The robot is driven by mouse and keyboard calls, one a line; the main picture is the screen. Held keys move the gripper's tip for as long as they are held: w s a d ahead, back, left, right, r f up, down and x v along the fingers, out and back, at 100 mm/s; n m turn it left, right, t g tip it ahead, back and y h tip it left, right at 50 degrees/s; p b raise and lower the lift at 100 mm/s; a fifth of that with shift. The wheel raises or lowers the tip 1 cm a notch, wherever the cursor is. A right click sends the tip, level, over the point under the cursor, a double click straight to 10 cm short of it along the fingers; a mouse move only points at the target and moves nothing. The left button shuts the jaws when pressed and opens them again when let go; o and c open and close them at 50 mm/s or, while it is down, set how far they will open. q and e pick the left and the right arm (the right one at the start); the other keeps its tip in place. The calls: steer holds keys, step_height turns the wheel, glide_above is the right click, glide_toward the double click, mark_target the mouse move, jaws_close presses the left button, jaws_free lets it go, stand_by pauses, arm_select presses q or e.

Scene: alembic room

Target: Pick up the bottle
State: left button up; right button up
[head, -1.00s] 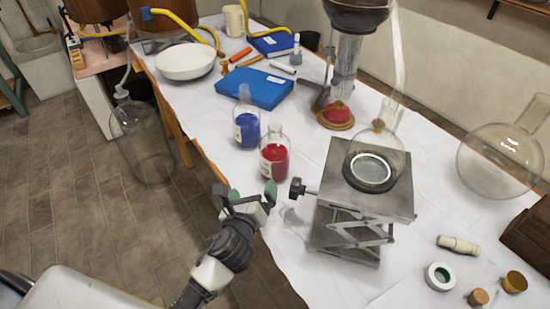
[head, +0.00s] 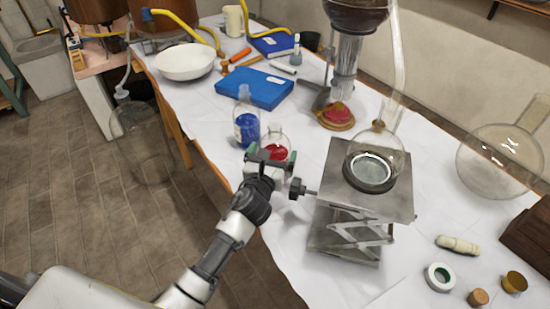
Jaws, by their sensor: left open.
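Two glass bottles stand upright on the white-covered table. One holds blue liquid (head: 247,129). The other holds red liquid (head: 276,149) and stands just in front of it, to the right. My left gripper (head: 268,158) is open at the near side of the red bottle and hides its lower part. The fingers overlap the red bottle in the picture; I cannot tell whether they touch it. My right gripper is not in view.
A metal lab jack (head: 365,195) with a round flask (head: 378,155) stands close to the right, its knob (head: 297,188) near my gripper. A blue case (head: 254,87) lies behind the bottles. A white bowl (head: 184,62) sits at the back left.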

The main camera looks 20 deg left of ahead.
arm_select(q)
steer(key=shift+w, duration=0.95)
steer(key=shift+c, duration=0.3)
steer(key=c, duration=1)
steer(key=shift+r, duration=0.1)
steer(key=shift+c, duration=0.8)
